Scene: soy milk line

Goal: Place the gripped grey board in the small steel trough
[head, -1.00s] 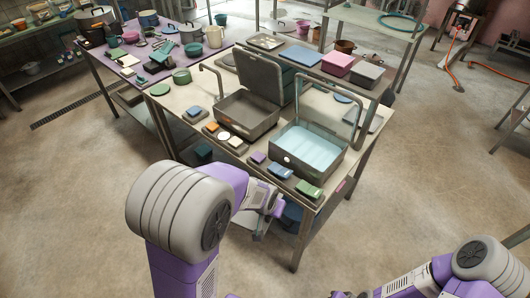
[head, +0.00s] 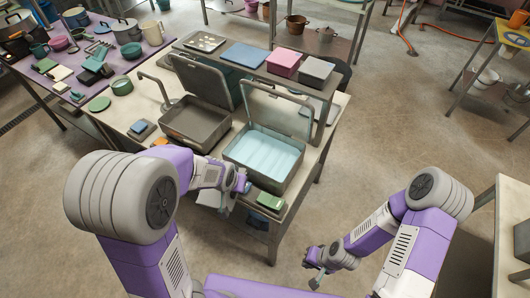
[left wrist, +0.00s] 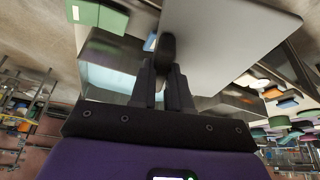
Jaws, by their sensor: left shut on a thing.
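My left gripper (head: 238,186) is at the front edge of the bench, close to the pale-blue-filled trough. In the left wrist view its dark fingers (left wrist: 167,60) are shut on the edge of a flat grey board (left wrist: 235,40). In the head view the board is mostly hidden by the gripper and arm. My right gripper (head: 316,270) is open and empty over the floor.
A green block (head: 270,201) lies at the bench's front right corner. A purple table (head: 70,85) with kitchenware is at the left. Open floor lies to the right.

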